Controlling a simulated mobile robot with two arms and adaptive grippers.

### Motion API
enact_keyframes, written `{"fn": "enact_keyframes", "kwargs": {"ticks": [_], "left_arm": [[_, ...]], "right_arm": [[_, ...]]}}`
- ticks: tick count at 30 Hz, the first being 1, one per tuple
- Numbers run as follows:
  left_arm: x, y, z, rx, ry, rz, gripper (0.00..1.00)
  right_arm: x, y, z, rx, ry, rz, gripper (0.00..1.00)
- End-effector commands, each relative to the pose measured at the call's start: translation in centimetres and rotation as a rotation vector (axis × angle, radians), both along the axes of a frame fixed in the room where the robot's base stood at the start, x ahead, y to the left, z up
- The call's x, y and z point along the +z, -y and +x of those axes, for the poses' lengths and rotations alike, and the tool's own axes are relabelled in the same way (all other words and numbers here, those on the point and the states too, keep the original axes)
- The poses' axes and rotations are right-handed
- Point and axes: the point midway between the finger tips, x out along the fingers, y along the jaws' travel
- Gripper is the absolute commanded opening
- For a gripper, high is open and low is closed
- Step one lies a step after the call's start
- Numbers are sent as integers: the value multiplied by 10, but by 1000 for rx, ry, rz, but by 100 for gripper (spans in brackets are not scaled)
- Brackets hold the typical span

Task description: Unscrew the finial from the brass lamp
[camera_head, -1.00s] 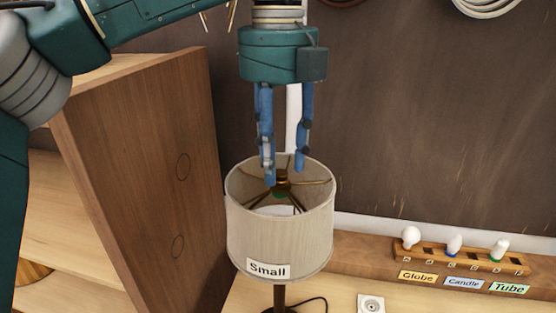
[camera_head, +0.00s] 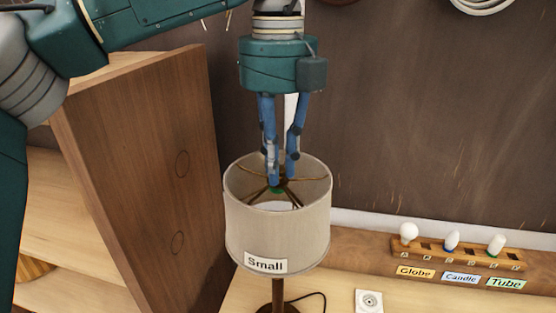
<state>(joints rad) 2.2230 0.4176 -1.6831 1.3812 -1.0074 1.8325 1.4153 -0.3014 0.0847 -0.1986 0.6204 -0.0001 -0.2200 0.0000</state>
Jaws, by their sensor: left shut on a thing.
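The lamp stands upright, with a cream drum shade (camera_head: 285,238) labelled "Small" and a brown stem (camera_head: 278,292) below it. Several brass spokes meet at the middle of the shade's open top, with a bit of green under them. My left gripper (camera_head: 280,182) points straight down into the shade's top. Its blue fingers are closed in at the hub where the finial sits. The fingers hide the finial itself. My right gripper is not in the picture.
A wooden panel (camera_head: 150,170) stands close to the left of the shade. A wooden rack (camera_head: 470,256) with several bulbs and labels Globe, Candle and Tube is at the right. A white socket plate (camera_head: 369,301) lies in front. A dark wall is behind.

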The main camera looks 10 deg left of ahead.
Motion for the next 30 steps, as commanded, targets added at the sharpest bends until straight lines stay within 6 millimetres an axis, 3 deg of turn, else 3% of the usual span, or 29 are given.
{"fn": "enact_keyframes", "kwargs": {"ticks": [12, 25, 30], "left_arm": [[-1, 1, 0, 616, 5, -2, 0], [1, 1, 0, 712, 4, -3, 0], [-2, 1, 0, 964, 5, -4, 0]], "right_arm": [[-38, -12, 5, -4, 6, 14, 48], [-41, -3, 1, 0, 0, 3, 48], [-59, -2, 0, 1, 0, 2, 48]]}}
